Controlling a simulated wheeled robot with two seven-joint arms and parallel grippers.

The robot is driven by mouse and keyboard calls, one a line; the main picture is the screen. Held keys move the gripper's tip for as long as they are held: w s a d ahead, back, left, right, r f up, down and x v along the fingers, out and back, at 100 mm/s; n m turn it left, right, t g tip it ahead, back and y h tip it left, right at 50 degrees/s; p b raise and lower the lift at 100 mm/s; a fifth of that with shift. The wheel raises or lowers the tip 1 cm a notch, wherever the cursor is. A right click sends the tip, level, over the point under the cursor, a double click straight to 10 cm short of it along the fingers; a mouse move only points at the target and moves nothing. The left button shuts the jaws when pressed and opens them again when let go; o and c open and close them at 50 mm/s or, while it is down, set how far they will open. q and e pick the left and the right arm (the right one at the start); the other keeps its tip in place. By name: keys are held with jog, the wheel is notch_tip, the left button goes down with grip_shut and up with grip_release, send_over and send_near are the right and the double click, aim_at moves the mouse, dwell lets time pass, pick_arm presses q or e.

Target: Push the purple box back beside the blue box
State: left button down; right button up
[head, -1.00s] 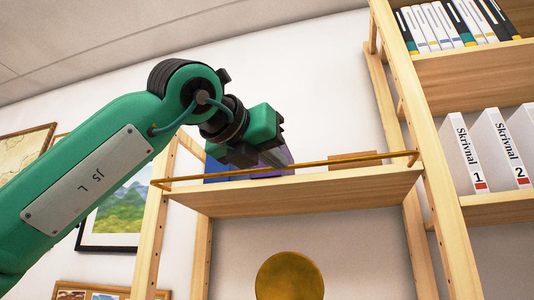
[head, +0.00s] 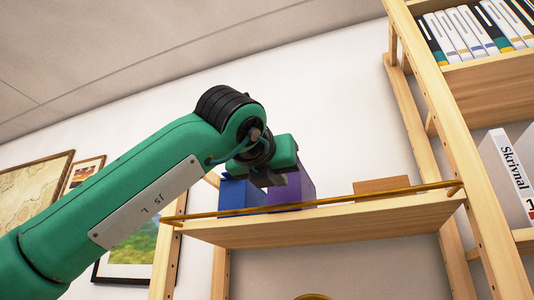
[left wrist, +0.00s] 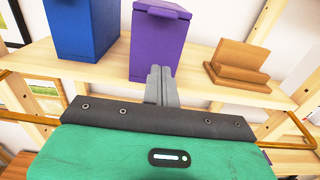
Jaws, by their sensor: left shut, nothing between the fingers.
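The purple box (head: 301,181) stands upright on the wooden shelf (head: 330,222), to the right of the blue box (head: 240,195). In the left wrist view the purple box (left wrist: 157,38) and the blue box (left wrist: 80,30) stand apart with a narrow gap, and the purple base sits a little nearer the shelf's front. My left gripper (head: 275,180) is shut and empty in front of the purple box. Its fingertips (left wrist: 160,70) overlap the lower front of the purple box; I cannot tell whether they touch. My right gripper is out of view.
A brass rail (head: 350,197) runs along the shelf's front edge. A wooden stand (left wrist: 240,64) sits to the right of the purple box. Bookshelf uprights (head: 455,150) rise at the right, with binders beyond. Framed prints hang at the left.

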aim_at(287, 188)
pick_arm(q)
jog(key=p+x, duration=0.1)
jog(key=x, duration=0.1)
jog(key=shift+w+d, duration=0.15)
jog(key=shift+w, duration=0.25)
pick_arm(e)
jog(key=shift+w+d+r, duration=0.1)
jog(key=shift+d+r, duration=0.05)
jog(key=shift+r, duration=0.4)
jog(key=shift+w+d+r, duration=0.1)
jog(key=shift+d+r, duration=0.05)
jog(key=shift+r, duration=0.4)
pick_arm(q)
jog(key=shift+w, duration=0.1)
jog(key=p+x, duration=0.1)
jog(key=x, duration=0.6)
jog(key=shift+p, duration=0.4)
jog(key=shift+s, duration=0.25)
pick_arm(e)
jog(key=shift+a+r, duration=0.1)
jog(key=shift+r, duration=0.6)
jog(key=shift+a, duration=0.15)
